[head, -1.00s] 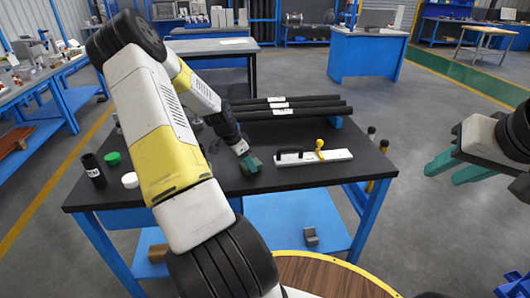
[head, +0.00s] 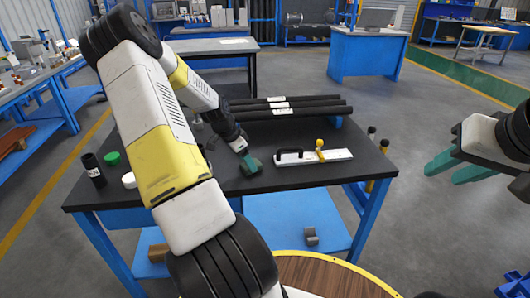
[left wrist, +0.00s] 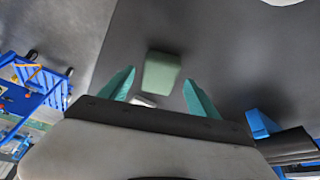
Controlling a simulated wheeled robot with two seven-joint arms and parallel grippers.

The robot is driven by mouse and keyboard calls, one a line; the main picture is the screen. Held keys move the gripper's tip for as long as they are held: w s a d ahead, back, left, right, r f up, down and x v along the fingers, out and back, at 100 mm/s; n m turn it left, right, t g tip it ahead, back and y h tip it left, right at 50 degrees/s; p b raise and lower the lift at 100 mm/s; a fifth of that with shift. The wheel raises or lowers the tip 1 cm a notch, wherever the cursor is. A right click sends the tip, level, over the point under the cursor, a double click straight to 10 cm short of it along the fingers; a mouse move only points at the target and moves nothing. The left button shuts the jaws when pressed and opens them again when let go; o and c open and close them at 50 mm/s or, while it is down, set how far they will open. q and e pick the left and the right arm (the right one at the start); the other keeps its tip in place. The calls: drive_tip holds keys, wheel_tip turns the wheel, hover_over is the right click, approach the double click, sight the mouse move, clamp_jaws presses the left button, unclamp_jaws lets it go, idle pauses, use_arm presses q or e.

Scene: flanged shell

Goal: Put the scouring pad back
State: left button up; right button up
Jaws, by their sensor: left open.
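The scouring pad, a grey-green block (left wrist: 162,72), shows in the left wrist view beyond and between my left fingertips. A gap shows on both sides of it. In the head view a dark green block (head: 252,167) at my left gripper (head: 246,157) appears to be this pad, on the black tabletop. My left gripper is open, its teal fingers apart; whether they reach down beside the pad is hard to tell. My right gripper (head: 443,174) is open and empty, off the table's right side.
The black table (head: 300,180) bears a white plate (head: 318,157) with a black handle and yellow knob, and several dark bars (head: 285,112) behind. The front right tabletop is clear.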

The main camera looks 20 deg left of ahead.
use_arm(q)
drive_tip(key=v, duration=1)
drive_tip(key=s+d+r+y, duration=0.2)
drive_tip(key=s+d+r, duration=0.1)
drive_tip(key=d+r, duration=0.55)
drive_tip(key=s+d+r+n+t, duration=0.1)
drive_tip(key=s+d+r+n, duration=0.2)
drive_tip(key=s+d+r, duration=0.3)
drive_tip(key=s+d+r+n+t+h, duration=0.1)
drive_tip(key=s+d+r+n, duration=0.2)
drive_tip(key=s+d, duration=0.7)
wheel_tip(320, 180, up, 3)
drive_tip(key=shift+s+d+f+n+t+h, duration=0.2)
drive_tip(key=shift+s+n+t+h, duration=0.1)
drive_tip(key=shift+s, duration=0.85)
